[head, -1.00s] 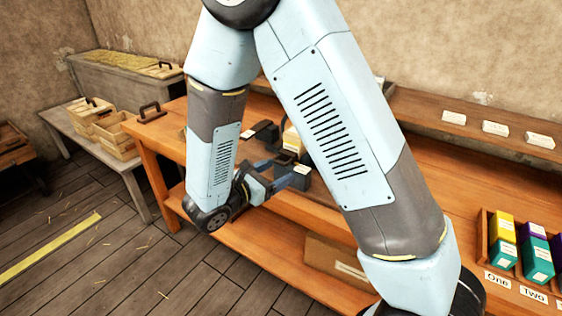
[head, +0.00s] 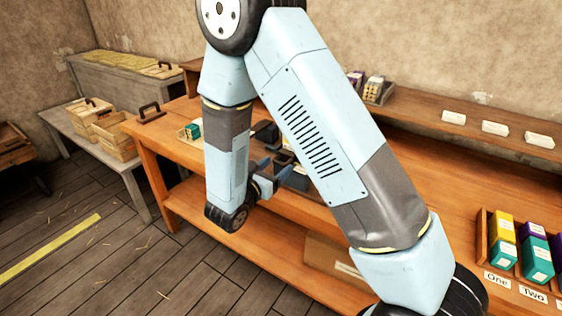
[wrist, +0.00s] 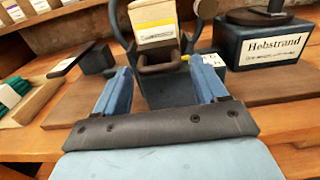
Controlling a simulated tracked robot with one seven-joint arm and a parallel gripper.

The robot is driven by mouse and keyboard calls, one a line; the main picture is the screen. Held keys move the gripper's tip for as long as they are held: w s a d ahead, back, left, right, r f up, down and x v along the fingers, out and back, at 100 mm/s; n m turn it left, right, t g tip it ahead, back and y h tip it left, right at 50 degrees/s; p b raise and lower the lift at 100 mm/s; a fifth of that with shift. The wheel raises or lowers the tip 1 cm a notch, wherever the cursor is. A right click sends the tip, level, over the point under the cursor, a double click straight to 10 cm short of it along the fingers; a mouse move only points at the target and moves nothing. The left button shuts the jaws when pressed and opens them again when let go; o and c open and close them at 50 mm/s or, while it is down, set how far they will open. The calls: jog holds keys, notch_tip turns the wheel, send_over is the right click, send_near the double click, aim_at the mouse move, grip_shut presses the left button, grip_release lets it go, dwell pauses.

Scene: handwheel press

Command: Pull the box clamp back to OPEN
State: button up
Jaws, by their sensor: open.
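In the wrist view a dark U-shaped handle (wrist: 158,62), which looks like the box clamp's, stands in front of a cream and yellow labelled box (wrist: 153,22). Both are on a dark press body (wrist: 172,90). My gripper (wrist: 160,70) is open, with one blue finger on each side of the handle and nothing visibly held. I cannot tell how far the fingertips are from the handle. In the head view my gripper (head: 280,168) is at the bench's front edge, and my arm hides most of the press. No OPEN mark is readable.
A dark block labelled Hobstrand (wrist: 268,48) stands close on the right in the wrist view. A wooden tray with green boxes (wrist: 20,98) is at the left. In the head view a rack of coloured boxes (head: 481,240) is at the bench's right.

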aim_at(279, 165)
jog(key=shift+x, duration=2.2)
jog(key=shift+c, duration=0.4)
jog(key=c, duration=1.2)
jog(key=shift+v, duration=0.85)
jog(key=shift+s+a, duration=0.15)
jog(key=shift+a, duration=0.05)
jog(key=shift+d+f, duration=0.1)
